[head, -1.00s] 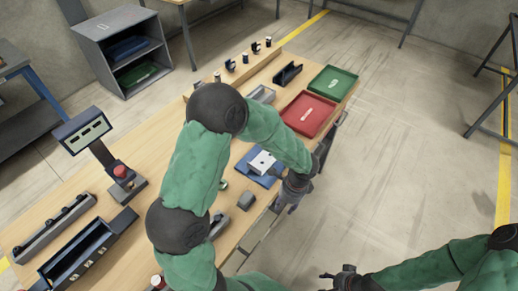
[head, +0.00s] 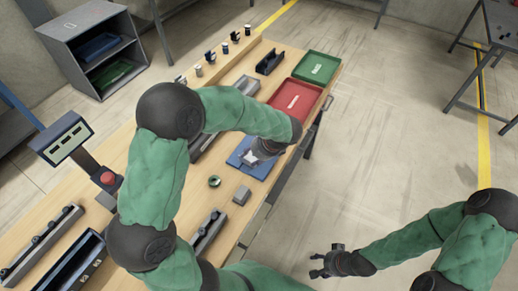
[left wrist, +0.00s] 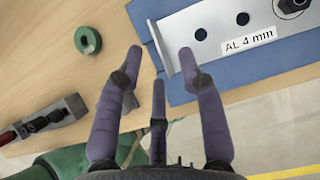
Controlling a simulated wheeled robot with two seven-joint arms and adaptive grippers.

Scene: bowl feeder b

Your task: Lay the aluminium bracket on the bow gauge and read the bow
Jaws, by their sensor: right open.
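The aluminium bracket, a pale plate marked "AL 4 mm" (left wrist: 215,32), lies on a blue mat (left wrist: 283,62) in the left wrist view. It has dark holes and a raised left edge. My left gripper (left wrist: 161,60) is open, its fingertips either side of that edge in the picture; contact cannot be told. In the head view my left gripper (head: 262,150) covers most of the bracket on the blue mat (head: 262,170). My right gripper (head: 325,263) is open and empty, off the bench's front side. I cannot tell surely which fixture is the bow gauge; a long grey fixture with knobs (head: 42,243) stands at left.
A red tray (head: 308,98) and a green tray (head: 324,62) lie at the bench's far end. A green ring (head: 214,181) and grey block (head: 242,195) lie nearer. A display unit (head: 64,140) and red button (head: 107,178) stand at left. My left arm hides the middle.

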